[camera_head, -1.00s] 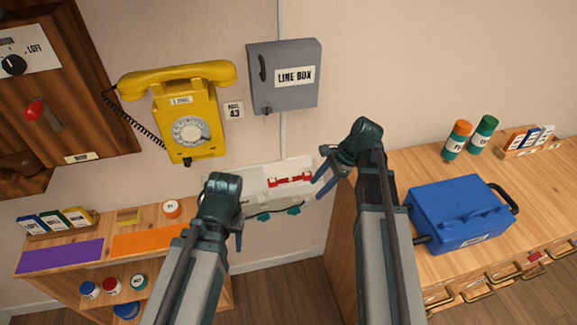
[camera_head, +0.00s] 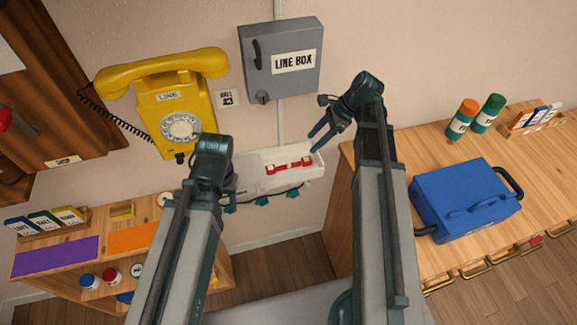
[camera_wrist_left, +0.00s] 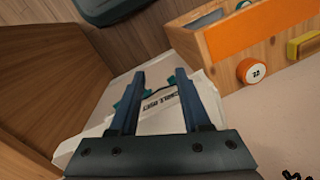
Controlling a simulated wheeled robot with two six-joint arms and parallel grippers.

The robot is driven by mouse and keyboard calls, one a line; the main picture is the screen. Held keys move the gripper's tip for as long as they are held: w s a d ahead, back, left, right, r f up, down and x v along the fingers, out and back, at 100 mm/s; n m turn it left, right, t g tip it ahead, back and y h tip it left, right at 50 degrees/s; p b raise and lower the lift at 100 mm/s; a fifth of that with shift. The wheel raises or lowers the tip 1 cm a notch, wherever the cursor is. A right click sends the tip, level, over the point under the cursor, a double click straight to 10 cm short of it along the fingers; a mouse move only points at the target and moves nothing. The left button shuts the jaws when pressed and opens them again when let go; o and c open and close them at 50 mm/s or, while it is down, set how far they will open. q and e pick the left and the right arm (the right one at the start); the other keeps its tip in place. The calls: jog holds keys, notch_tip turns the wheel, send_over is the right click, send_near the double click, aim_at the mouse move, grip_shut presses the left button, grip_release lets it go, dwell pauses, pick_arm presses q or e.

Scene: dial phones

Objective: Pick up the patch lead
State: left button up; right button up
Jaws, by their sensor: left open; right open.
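A white wall tray (camera_head: 258,180) holds a red piece with blocky ends (camera_head: 289,165). Teal pieces (camera_head: 262,199) joined by a thin dark cable hang along its front edge. I cannot tell for sure which is the patch lead. In the left wrist view, the dark cable (camera_wrist_left: 160,90) and a teal end (camera_wrist_left: 126,100) show near the tray's printed label. My left gripper (camera_wrist_left: 160,74) is open there, its fingers over the tray front with the cable between them in the picture. In the head view its arm hides the tray's left end. My right gripper (camera_head: 317,139) is open and empty, above the tray's right end.
A yellow dial phone (camera_head: 178,118) and a grey line box (camera_head: 280,60) are on the wall above. A low shelf unit (camera_head: 75,275) stands left. A wooden bench (camera_head: 400,150) with a blue case (camera_head: 466,198) stands right. Floor shows between them.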

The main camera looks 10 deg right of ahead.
jog(key=b, duration=0.5)
send_near(290, 164)
jog(key=x, duration=0.3)
jog(key=shift+w+d+f, duration=0.1)
jog(key=shift+d+f, duration=0.05)
jog(key=shift+d, duration=0.05)
jog(key=shift+a, duration=0.2)
jog(key=b+x, duration=0.4)
jog(key=x, duration=0.1)
jog(key=shift+a+f+b, duration=0.15)
jog(key=shift+a+b, duration=0.05)
jog(key=shift+b, duration=0.1)
grip_shut()
